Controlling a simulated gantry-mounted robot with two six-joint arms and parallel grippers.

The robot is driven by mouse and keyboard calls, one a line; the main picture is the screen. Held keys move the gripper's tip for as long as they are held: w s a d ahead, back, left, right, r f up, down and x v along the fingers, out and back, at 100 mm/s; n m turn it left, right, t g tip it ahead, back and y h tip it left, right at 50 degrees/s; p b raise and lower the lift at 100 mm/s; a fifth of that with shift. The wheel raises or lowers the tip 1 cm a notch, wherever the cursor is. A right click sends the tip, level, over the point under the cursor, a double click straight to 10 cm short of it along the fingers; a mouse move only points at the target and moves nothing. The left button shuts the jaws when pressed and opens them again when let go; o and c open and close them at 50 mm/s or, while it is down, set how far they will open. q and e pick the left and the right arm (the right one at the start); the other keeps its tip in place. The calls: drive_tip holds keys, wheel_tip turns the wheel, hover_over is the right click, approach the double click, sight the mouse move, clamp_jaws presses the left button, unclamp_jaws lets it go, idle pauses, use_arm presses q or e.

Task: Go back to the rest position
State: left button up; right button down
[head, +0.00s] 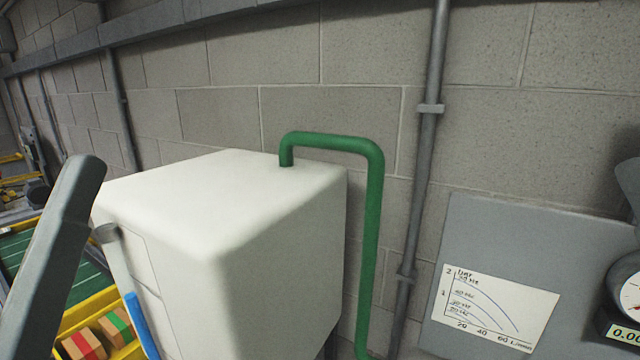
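Neither my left gripper nor my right gripper shows in the head view. No object of the task shows, and nothing held can be seen.
A white tank (215,230) stands at centre left with a green pipe (374,220) from its top. A clear tube with blue in it (138,310) runs along its left side. Boxes (84,344) lie lower left. A grey panel with a chart (490,310) and a round gauge (628,288) are right.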

wheel_tip(320, 180, up, 29)
drive_tip(key=p, duration=2.6)
wheel_tip(320, 180, down, 42)
drive_tip(key=b, duration=4.2)
